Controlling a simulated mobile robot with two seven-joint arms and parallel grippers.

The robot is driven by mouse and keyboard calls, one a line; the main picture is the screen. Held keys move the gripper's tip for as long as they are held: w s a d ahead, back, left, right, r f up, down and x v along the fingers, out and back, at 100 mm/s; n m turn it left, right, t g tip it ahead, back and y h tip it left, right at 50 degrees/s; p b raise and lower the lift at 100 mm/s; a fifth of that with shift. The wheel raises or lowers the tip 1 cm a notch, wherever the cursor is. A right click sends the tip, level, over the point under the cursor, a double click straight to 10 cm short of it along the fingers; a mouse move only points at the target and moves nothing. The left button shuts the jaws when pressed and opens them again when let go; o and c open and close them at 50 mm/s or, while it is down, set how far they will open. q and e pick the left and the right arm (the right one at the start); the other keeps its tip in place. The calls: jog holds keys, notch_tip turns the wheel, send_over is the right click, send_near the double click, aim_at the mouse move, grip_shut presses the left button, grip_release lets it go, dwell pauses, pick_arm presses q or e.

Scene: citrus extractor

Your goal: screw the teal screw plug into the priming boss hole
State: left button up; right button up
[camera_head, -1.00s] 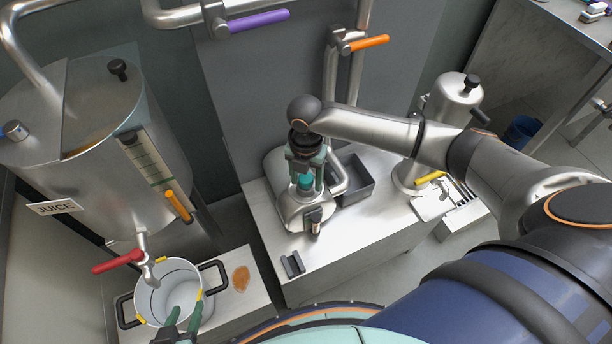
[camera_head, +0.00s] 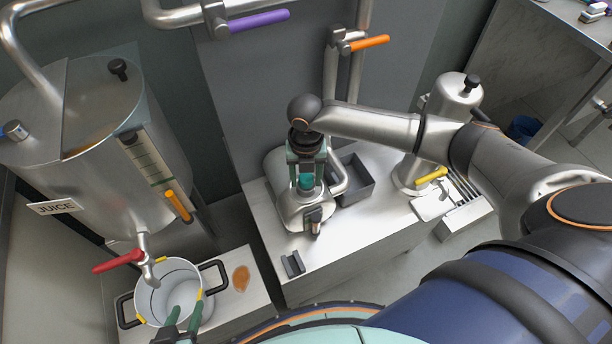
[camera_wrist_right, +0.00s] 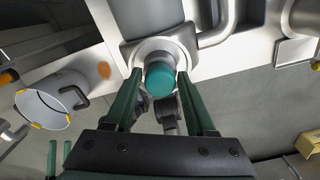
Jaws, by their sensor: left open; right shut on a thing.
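The teal screw plug (camera_head: 306,182) sits upright at the priming boss on the front of the steel pump housing (camera_head: 303,213). In the right wrist view the plug (camera_wrist_right: 160,80) stands in front of the round pale boss rim (camera_wrist_right: 150,48). The hole itself is hidden behind the plug, so its depth cannot be told. My right gripper (camera_head: 306,184) points down with its two green fingers on either side of the plug, shut on it. My left gripper (camera_head: 187,309) is open and empty over the front rim of the white pot.
The white pot (camera_head: 166,273) stands under the juice tank (camera_head: 98,190) and its red-handled tap (camera_head: 118,262). A grey open bin (camera_head: 357,183) and a curved pipe are close right of the pump. A small dark bracket (camera_head: 292,264) lies in front.

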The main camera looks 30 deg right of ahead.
jog(key=m, duration=1.1)
jog(key=shift+m, duration=0.4)
jog(key=o, duration=0.5)
jog(key=shift+o, duration=0.2)
jog(key=n, duration=1.2)
